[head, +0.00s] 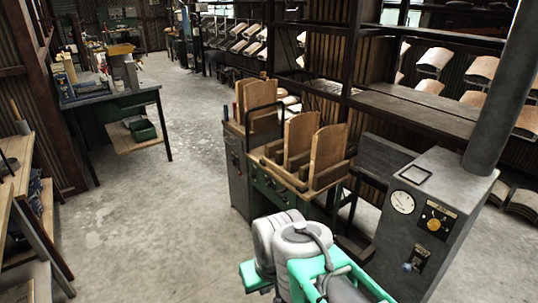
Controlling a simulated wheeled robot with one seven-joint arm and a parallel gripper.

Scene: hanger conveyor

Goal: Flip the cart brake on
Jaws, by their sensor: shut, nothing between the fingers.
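A grey-green cart-like bench (237,171) stands in the middle of the head view, with upright wooden boards (327,150) on top. A black curved rail (247,112) rises at its near-left side. Small knobs show on its green front panel (278,192). I cannot tell whether this is the cart, and I cannot make out a brake. My arm, grey and teal, is at the bottom centre in front of the bench and hides its lower right part. My gripper does not show in this view.
A grey cabinet (447,185) with a gauge, a knob and a pipe stands close at right. A work table (108,97) stands at upper left, and wooden shelving (15,185) at the left edge. The concrete floor (160,220) between them is clear.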

